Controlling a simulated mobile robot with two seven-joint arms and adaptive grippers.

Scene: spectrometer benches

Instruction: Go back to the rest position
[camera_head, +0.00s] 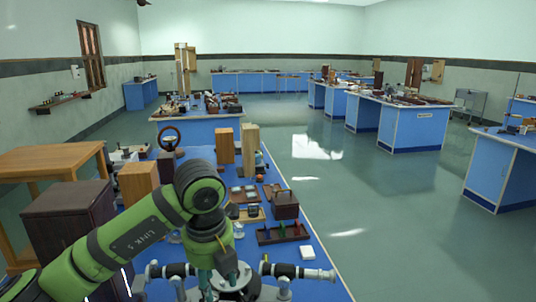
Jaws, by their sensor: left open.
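My green left arm comes in from the left and bends down at the wrist over the near blue bench (310,272). My left gripper (217,282) points down at the bottom of the view, open, over or beside a grey instrument with black and silver tubes (302,272). Its fingertips are partly lost against the instrument, and I cannot tell whether they touch it. I see nothing held. My right gripper is not in view.
A rack with coloured items (282,233), a brown box (285,205), a white block (307,252) and upright wooden blocks (250,150) stand close on this bench. A dark cabinet (65,225) and wooden table (45,160) are left. Open floor (390,220) lies right.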

